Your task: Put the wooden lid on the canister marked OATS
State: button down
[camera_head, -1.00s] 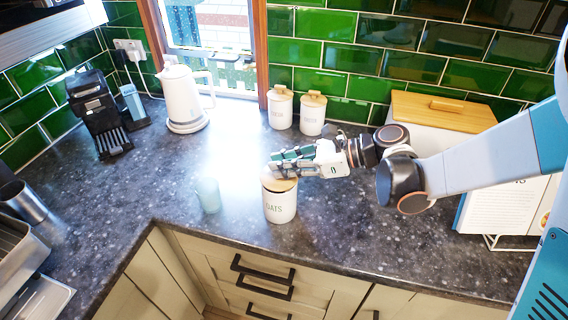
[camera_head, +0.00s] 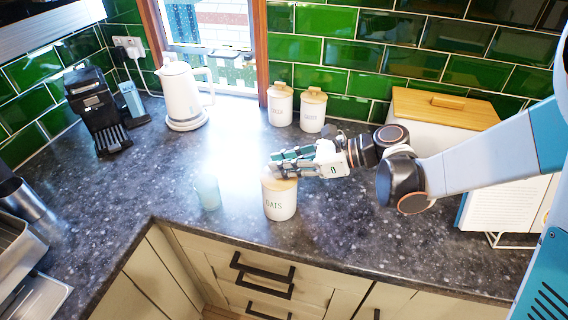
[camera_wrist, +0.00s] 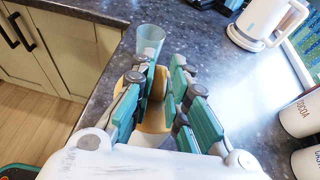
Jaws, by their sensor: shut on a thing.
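The white canister marked OATS (camera_head: 280,204) stands upright near the front edge of the counter. The wooden lid (camera_head: 283,184) is at the canister's mouth, partly hidden by my gripper. In the wrist view the round lid (camera_wrist: 127,83) shows between and beside the fingers, with its knob between them. My gripper (camera_head: 284,160) is over the canister and shut on the lid; its fingers also show in the wrist view (camera_wrist: 160,92). Whether the lid sits fully flush on the rim I cannot tell.
A pale translucent cup (camera_head: 207,193) stands just left of the canister. Two lidded canisters (camera_head: 312,111) stand by the wall. A white kettle (camera_head: 184,98) and a bread bin with a wooden lid (camera_head: 440,108) are at the back.

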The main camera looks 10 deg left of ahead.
jog(key=shift+f, duration=0.1)
jog(key=c, duration=1.5)
grip_release()
jog(key=shift+d, duration=0.1)
jog(key=v, duration=1.2)
jog(key=shift+s, duration=0.1)
